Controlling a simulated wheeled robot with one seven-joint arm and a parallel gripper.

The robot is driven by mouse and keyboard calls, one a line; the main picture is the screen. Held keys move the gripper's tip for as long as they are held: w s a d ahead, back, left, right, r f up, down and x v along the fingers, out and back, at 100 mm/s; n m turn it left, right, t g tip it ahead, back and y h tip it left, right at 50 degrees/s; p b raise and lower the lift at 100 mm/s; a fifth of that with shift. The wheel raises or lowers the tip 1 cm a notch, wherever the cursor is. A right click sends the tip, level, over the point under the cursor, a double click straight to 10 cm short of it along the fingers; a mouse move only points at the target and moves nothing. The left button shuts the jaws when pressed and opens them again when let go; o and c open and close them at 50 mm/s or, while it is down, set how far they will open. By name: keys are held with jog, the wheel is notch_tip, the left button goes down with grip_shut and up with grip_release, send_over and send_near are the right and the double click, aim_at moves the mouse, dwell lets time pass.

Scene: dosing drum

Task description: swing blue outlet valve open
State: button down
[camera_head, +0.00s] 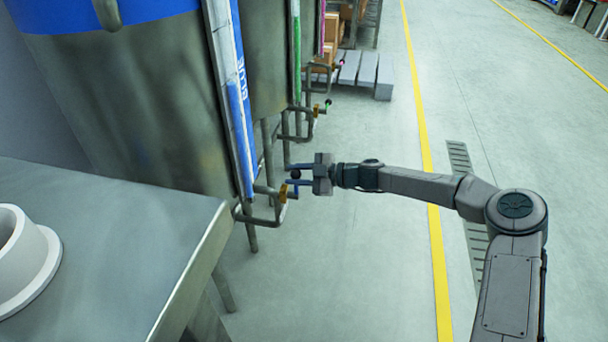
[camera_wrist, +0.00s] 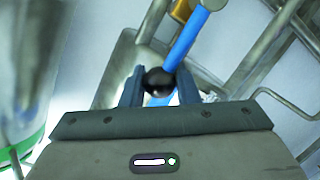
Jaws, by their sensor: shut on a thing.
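The blue outlet valve has a blue lever (camera_wrist: 192,38) that ends in a black ball knob (camera_wrist: 159,82). My gripper (camera_wrist: 160,88) is shut on the black knob, with one finger on each side of it in the wrist view. In the head view my gripper (camera_head: 299,178) reaches in from the right to the valve, low beside the blue-banded steel tank (camera_head: 130,110). The yellow valve body (camera_head: 283,193) sits on the outlet pipe (camera_head: 262,219) there. The fingers and the blue lever overlap in the head view, so the lever's exact angle is hard to tell.
A steel table (camera_head: 110,240) with a white ring-shaped piece (camera_head: 30,262) stands at the front left. More tanks with green and pink gauges, then a pallet (camera_head: 368,72) with boxes, stand behind.

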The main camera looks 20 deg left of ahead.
jog(key=shift+s+a, duration=0.1)
jog(key=shift+s, duration=0.1)
jog(key=c, duration=1.1)
grip_release()
jog(key=shift+a+f, duration=0.1)
jog(key=shift+w+d, duration=0.1)
jog(key=shift+d, duration=0.15)
jog(key=shift+w+d+r, duration=0.1)
jog(key=shift+d+r, duration=0.1)
jog(key=shift+d, duration=0.15)
jog(key=p+v, duration=0.4)
jog(key=v, duration=0.8)
jog(key=shift+w+d+p, duration=0.1)
jog(key=shift+d+p, duration=0.2)
jog(key=shift+d, duration=0.1)
